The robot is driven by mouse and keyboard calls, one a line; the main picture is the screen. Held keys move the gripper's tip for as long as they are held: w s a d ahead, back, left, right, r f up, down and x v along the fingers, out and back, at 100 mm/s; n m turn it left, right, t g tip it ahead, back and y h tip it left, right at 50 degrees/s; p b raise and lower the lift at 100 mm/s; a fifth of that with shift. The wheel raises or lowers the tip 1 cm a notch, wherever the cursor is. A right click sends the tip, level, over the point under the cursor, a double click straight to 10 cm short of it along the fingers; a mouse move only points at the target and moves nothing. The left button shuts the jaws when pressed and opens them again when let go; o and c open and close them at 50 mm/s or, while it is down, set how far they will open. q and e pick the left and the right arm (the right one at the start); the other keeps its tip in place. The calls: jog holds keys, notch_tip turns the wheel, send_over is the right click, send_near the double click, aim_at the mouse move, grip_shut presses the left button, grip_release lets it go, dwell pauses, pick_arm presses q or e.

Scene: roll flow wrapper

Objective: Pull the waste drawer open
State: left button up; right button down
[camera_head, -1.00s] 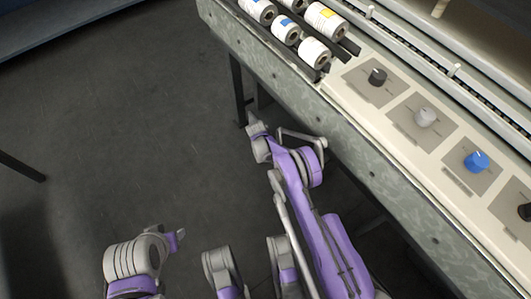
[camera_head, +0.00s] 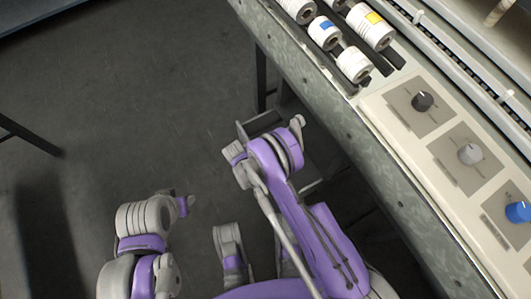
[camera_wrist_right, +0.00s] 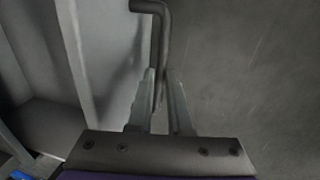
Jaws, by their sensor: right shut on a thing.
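The waste drawer (camera_head: 262,121) is a grey box under the machine's front edge, seen in the head view. It stands out from the machine, and my right arm covers much of it. In the right wrist view, the drawer's pale grey panel (camera_wrist_right: 105,60) fills the left side. Its dark bent bar handle (camera_wrist_right: 160,42) runs down between the fingers of my right gripper (camera_wrist_right: 167,95), which is shut on it. In the head view the right fingertips are hidden behind the wrist. My left gripper (camera_head: 184,204) is low at the left, away from the drawer; its jaw state is unclear.
The machine's bench (camera_head: 365,150) runs diagonally above the drawer, with several white rolls (camera_head: 355,64) and a panel of knobs (camera_head: 470,154) on top. A dark table leg (camera_head: 30,138) stands at the left. The floor (camera_head: 130,100) between is clear.

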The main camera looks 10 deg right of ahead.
jog(key=s+a, duration=0.3)
jog(key=a, duration=0.6)
jog(key=shift+s+a, duration=0.25)
jog(key=shift+a, duration=0.05)
jog(key=c, duration=0.8)
grip_release()
jog(key=shift+c, duration=0.2)
notch_tip(320, 180, up, 11)
jog(key=a+p, duration=0.1)
jog(key=p, duration=0.1)
jog(key=shift+s+a+f, duration=0.15)
jog(key=shift+s+a, duration=0.2)
jog(key=shift+a, duration=0.05)
